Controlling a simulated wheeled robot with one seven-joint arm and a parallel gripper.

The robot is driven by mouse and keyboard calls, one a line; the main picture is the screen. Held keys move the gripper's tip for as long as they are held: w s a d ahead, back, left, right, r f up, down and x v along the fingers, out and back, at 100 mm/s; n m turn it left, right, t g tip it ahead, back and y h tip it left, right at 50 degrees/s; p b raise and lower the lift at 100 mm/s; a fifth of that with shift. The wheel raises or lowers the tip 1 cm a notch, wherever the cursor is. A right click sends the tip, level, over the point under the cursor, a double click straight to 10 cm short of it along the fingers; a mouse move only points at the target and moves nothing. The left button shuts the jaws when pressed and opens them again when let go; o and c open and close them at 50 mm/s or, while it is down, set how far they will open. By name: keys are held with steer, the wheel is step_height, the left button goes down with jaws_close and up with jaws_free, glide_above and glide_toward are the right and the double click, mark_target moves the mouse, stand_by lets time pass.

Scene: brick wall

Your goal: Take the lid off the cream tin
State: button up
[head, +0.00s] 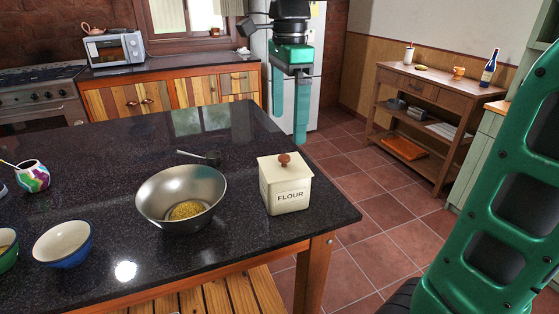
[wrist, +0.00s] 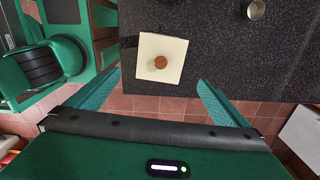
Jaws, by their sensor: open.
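The cream tin (head: 288,198) stands upright near the right corner of the dark speckled table, with "FLOUR" on its front. Its cream lid (head: 283,166) sits on top and has a round brown knob (head: 284,158). In the wrist view the lid (wrist: 172,46) is seen from above with its knob (wrist: 160,62) near the middle. My gripper (head: 288,140) is open and empty, with its green fingers pointing down. In the wrist view my gripper (wrist: 160,88) has a finger on each side, below the tin in the picture. Neither finger touches the tin.
A metal bowl (head: 160,187) with yellow grains stands left of the tin. A small dark ladle or cup (head: 213,158) lies behind the bowl. A blue-and-white bowl (head: 62,236) and a colourful cup (head: 33,175) stand farther left. The table's middle back is clear.

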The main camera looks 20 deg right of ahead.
mark_target(284, 156)
steer(key=shift+w+a+f, duration=0.1)
steer(key=shift+a+f, duration=0.05)
steer(key=shift+f, duration=2.5)
steer(key=shift+w+a+f, duration=0.1)
steer(key=shift+a+f, duration=0.05)
steer(key=shift+f, duration=2.5)
steer(key=c, duration=0.9)
steer(key=shift+c, duration=0.2)
